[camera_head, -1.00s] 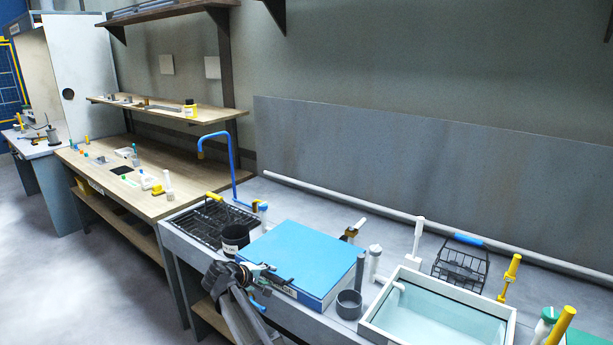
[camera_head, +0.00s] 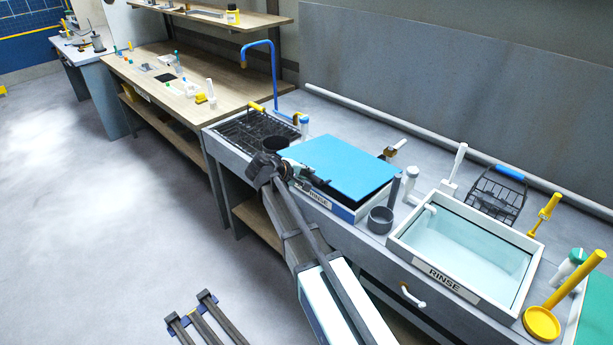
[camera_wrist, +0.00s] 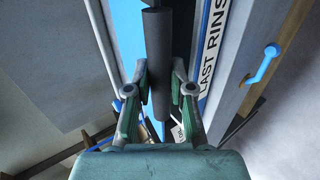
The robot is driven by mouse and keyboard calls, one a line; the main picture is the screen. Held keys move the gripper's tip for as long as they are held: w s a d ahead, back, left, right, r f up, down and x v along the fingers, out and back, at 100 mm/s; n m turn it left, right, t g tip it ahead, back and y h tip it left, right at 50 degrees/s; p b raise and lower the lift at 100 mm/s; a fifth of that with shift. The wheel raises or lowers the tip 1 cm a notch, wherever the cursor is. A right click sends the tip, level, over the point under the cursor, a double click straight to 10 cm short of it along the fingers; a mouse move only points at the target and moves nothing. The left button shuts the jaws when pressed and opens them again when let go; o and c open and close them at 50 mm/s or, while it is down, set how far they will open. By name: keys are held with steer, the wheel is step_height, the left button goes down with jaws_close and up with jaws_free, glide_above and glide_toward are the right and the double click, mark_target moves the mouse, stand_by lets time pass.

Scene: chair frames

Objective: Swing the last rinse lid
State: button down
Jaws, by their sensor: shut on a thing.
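The last rinse tank (camera_head: 345,213) stands on the bench with its flat blue lid (camera_head: 340,160) over it. The lid is tilted, with its front edge lifted a little and a dark gap showing beneath. My gripper (camera_head: 304,175) is at the tank's front edge and hides part of its label. In the wrist view my gripper (camera_wrist: 160,88) is shut on a dark round bar, the lid handle (camera_wrist: 157,45), lying between its two fingers. The "LAST RINS" label (camera_wrist: 211,50) shows just right of the handle.
An open rinse basin (camera_head: 415,246) of clear liquid stands to the right, with a dark grey cup (camera_head: 380,220) between. A black wire rack (camera_head: 250,132) and a blue curved tap (camera_head: 273,75) are to the left. Free floor lies in front.

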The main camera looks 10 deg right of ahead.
steer(key=shift+w+d+r+p, duration=0.15)
steer(key=shift+r+p, duration=0.15)
steer(key=shift+r, duration=0.5)
steer(key=shift+w+d+r+p, duration=0.15)
steer(key=shift+r+p, duration=0.1)
steer(key=shift+r, duration=0.5)
steer(key=shift+s, duration=0.1)
steer(key=shift+d+r+p, duration=0.2)
steer(key=shift+r+p, duration=0.2)
steer(key=shift+r, duration=0.35)
step_height(320, 180, up, 6)
steer(key=w+d+p, duration=0.2)
steer(key=shift+d+p, duration=0.15)
steer(key=shift+p, duration=0.25)
